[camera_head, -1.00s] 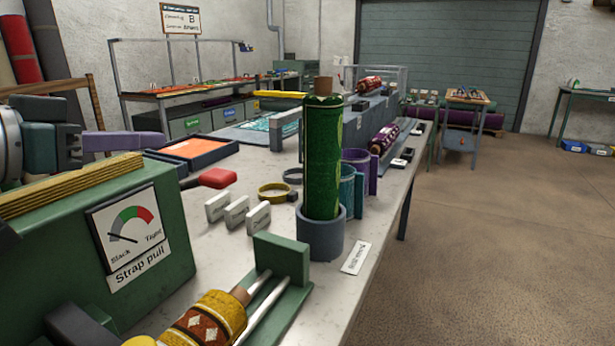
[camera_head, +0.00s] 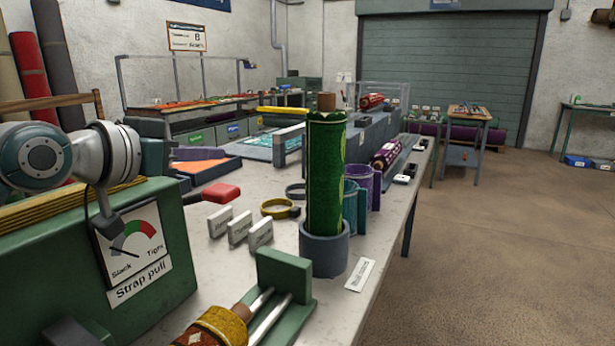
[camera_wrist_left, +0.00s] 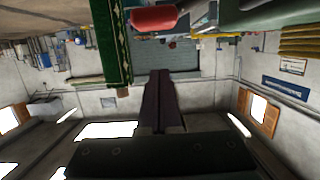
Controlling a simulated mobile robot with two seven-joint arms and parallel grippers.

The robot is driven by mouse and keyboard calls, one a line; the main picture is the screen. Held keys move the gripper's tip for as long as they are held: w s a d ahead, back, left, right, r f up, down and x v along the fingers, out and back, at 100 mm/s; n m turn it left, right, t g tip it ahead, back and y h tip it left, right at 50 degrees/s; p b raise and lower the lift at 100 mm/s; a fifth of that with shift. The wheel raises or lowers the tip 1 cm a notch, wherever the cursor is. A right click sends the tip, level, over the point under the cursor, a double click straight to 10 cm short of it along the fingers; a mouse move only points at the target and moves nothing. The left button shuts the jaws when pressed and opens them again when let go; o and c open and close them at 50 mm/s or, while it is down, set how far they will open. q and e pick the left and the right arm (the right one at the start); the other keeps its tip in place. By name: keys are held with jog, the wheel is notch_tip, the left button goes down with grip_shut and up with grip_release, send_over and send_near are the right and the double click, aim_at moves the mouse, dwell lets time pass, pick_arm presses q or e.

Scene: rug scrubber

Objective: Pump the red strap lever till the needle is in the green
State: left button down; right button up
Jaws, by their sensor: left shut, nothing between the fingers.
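The red strap lever (camera_head: 221,193) sticks out to the right of the green strap-pull box (camera_head: 55,260). Its red handle also shows at the top of the left wrist view (camera_wrist_left: 155,18). The Strap pull gauge (camera_head: 150,232) is partly covered by my left wrist; the visible part of the needle lies low, near Slack. My left gripper (camera_head: 222,154) is above and behind the box, apart from the lever, its purple fingers pointing right. In the left wrist view the fingers (camera_wrist_left: 158,98) are shut and empty. My right gripper is out of view.
A green rug roll (camera_head: 325,175) stands upright in a grey cup (camera_head: 323,252) right of the lever. White label blocks (camera_head: 240,227) and a yellow ring clamp (camera_head: 280,208) lie between. A patterned roll (camera_head: 215,328) rests at the front. The bench's right strip is mostly clear.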

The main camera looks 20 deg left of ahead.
aim_at(215, 195)
pick_arm(q)
jog(key=shift+f+b, duration=0.3)
jog(key=shift+f, duration=1.75)
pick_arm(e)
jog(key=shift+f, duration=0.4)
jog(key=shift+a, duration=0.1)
pick_arm(q)
jog(key=shift+f, duration=0.1)
jog(key=shift+d+f+m, duration=0.25)
jog(key=shift+d+f, duration=0.05)
jog(key=shift+f, duration=0.2)
jog(key=shift+d+f+m, duration=0.25)
jog(key=shift+f, duration=0.25)
notch_tip(215, 195, down, 8)
jog(key=d+m+y+b, duration=0.1)
jog(key=m+b, duration=0.1)
jog(key=b, duration=0.2)
jog(key=shift+d+m, duration=0.3)
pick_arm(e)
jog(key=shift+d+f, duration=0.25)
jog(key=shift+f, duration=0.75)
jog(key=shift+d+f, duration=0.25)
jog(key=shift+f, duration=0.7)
pick_arm(q)
jog(key=shift+s+f, duration=0.1)
jog(key=shift+s, duration=0.05)
